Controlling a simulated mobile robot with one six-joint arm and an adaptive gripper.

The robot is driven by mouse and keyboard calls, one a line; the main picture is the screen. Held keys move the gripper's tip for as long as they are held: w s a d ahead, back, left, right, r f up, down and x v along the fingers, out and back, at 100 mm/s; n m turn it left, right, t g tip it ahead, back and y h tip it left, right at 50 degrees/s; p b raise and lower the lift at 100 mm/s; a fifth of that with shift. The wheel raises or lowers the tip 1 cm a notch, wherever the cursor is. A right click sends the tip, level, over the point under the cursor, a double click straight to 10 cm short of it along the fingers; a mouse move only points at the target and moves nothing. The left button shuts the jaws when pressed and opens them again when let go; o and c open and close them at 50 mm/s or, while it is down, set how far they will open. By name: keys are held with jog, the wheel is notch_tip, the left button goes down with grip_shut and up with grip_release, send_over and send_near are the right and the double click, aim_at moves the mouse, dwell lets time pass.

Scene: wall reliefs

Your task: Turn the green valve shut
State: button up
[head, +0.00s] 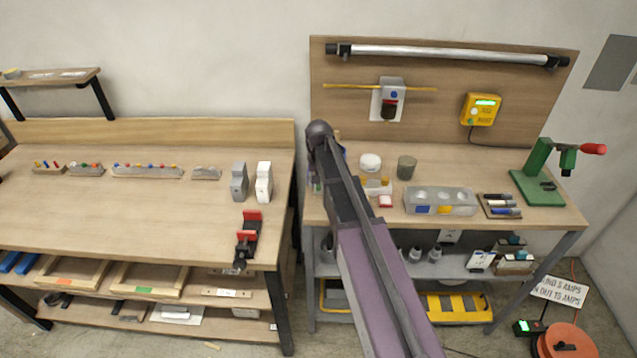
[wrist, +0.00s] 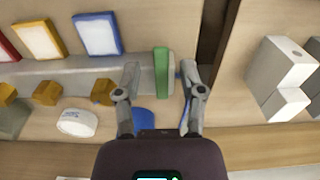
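A green bar-shaped piece (wrist: 161,74), which looks like the valve's handle, shows in the wrist view. It stands lengthwise up the picture, across the end of a long grey strip (wrist: 60,72). My gripper (wrist: 159,72) is open, with one finger on each side of the green piece and a gap to it on both sides. I cannot tell how far the fingertips are above it. In the head view my arm reaches over the left end of the right bench (head: 480,160) and hides my gripper and most of the valve.
In the wrist view, orange blocks (wrist: 46,92) and a white round piece (wrist: 77,122) lie left of my gripper. Framed panels (wrist: 97,34) stand beyond. Pale blocks (wrist: 280,75) lie to the right, across a dark gap. A green press (head: 545,175) stands at the right bench's far end.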

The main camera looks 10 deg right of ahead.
jog(key=shift+a+m, duration=0.15)
jog(key=shift+m, duration=0.15)
